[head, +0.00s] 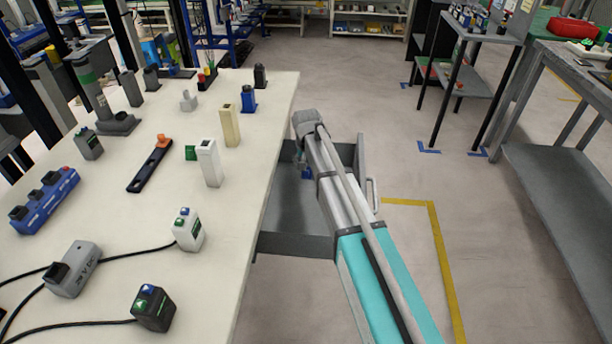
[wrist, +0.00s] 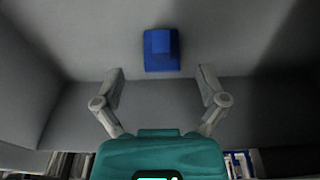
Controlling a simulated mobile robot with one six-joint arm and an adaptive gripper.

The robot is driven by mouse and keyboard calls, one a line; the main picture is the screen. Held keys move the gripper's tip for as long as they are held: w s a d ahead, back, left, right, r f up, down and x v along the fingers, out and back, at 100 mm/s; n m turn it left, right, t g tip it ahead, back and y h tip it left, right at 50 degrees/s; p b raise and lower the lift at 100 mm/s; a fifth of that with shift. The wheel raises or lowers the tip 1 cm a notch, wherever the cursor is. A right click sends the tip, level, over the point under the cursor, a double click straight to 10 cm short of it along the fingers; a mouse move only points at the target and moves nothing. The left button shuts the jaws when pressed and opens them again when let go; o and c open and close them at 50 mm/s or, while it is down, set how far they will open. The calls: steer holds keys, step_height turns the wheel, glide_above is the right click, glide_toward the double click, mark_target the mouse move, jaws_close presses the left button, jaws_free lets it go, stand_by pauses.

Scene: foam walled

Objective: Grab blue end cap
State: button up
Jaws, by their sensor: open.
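A blue block-shaped piece, which looks like the blue end cap (wrist: 161,50), lies on the grey floor of an open drawer (head: 290,247). In the head view a bit of the blue piece (head: 306,175) shows in the drawer beside my arm. My gripper (wrist: 160,76) is open and empty in the wrist view. Its two fingers are spread to either side of the blue piece's line, with the piece ahead of the fingertips and apart from them. In the head view my gripper is mostly hidden behind the arm's end.
Grey drawer walls stand close around my gripper. The white table (head: 225,265) left of the drawer holds several blocks, boxes and cables, including another small blue piece (head: 248,100). A grey workbench (head: 560,190) stands at the right. The floor between is clear.

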mark_target(307, 171)
steer(key=shift+w+a+f+b, duration=0.1)
steer(key=shift+w+f+b, duration=0.1)
steer(key=shift+f+b, duration=1.5)
steer(key=shift+f, duration=0.1)
steer(key=c, duration=1)
